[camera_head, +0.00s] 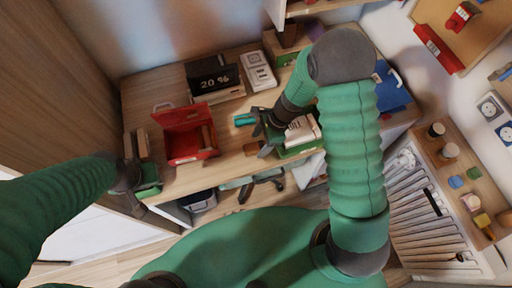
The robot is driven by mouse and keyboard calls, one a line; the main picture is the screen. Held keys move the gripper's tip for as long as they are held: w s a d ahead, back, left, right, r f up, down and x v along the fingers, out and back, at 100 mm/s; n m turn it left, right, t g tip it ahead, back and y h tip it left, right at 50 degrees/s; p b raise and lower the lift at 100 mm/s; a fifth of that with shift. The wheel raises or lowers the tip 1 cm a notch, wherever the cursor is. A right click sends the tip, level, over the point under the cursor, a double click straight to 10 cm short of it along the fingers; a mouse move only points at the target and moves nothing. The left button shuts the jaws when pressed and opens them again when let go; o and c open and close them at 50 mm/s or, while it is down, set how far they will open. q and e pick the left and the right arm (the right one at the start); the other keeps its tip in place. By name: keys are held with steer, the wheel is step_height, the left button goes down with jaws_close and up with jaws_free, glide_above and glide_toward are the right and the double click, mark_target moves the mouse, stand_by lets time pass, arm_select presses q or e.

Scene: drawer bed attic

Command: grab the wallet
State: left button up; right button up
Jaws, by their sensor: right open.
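A small flat brown item (251,149), possibly the wallet, lies on the wooden desk (228,160) just left of my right gripper. It is too small to be sure. My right gripper (260,133) is open over the desk, its fingers pointing left, with nothing visibly held. A small teal item (244,119) lies near its upper finger; I cannot tell whether they touch. My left gripper (136,178) is at the desk's left end, and its jaw opening is not clear.
An open red box (186,133) stands left of centre. A black "20 %" display (214,77) and a white device (258,70) stand behind. A green container with white contents (299,133) is partly hidden by my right arm. A radiator (425,215) is at right.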

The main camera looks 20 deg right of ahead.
mark_target(256, 148)
steer(key=shift+a+f, duration=0.75)
steer(key=shift+f, duration=0.3)
steer(key=shift+w+d, duration=0.1)
steer(key=shift+d, duration=0.35)
steer(key=shift+c, duration=0.8)
steer(key=shift+d, duration=0.2)
steer(key=c, duration=0.5)
steer(key=shift+a, duration=0.4)
jaws_close()
